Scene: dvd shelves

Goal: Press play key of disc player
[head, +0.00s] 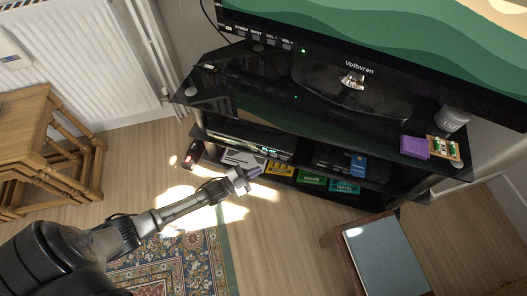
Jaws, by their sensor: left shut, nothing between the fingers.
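The disc player (236,142) is a dark, flat unit with a lit display, on the left part of the middle shelf of the black glass stand. Its play key is too small to make out. My left arm comes in from the lower left. My left gripper (254,174) is shut and empty, in front of the stand. In the picture it lies below the player's front and overlaps the lower shelf; its exact distance from the player cannot be told. My right gripper is not in view.
A television (390,50) stands on the stand's top (240,95). Disc cases, including a green one (312,180), sit on the lower shelf. A stool (382,255) stands at front right, wooden nesting tables (45,150) at left. A rug (180,265) lies on the floor.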

